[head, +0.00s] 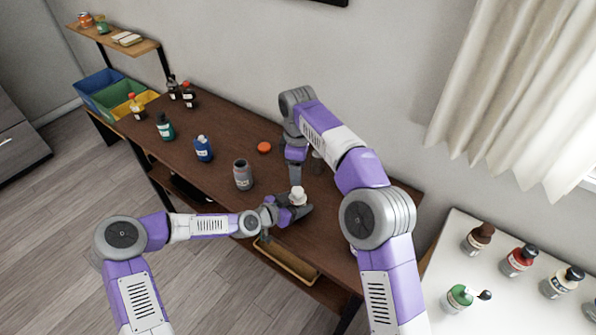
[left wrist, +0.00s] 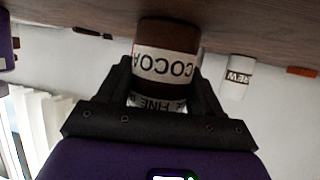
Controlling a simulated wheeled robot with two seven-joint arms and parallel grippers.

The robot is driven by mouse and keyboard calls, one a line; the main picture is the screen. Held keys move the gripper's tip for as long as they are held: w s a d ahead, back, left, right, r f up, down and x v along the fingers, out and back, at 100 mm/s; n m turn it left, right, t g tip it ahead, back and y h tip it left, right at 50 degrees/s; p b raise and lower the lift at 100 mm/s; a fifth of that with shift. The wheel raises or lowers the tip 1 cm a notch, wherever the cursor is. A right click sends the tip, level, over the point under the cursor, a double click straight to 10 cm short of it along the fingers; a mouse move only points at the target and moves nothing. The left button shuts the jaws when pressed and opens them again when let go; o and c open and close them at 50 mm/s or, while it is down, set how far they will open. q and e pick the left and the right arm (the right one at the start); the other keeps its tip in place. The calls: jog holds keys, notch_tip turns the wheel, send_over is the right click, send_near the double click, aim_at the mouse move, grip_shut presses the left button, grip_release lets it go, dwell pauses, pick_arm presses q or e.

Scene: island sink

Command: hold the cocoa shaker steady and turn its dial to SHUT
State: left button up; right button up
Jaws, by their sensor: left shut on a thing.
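The cocoa shaker (left wrist: 167,37) is brown with a white COCOA label. It shows upside down in the left wrist view, its base towards the table. A white band reading FINE sits at its top end, and SHUT cannot be read. In the head view only its white top (head: 298,194) shows clearly. My left gripper (left wrist: 162,80) is shut on the shaker, with one black finger on each side near the lettered band. It also shows in the head view (head: 292,208). My right gripper (head: 293,174) points down just behind the shaker; its fingers are too hidden to read.
An orange lid (head: 264,147) lies farther back. A white labelled container (left wrist: 236,76) stands near the shaker. Free tabletop lies between these. A tray (head: 287,262) is below the front edge.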

pick_arm(q)
jog(key=o, duration=1.2)
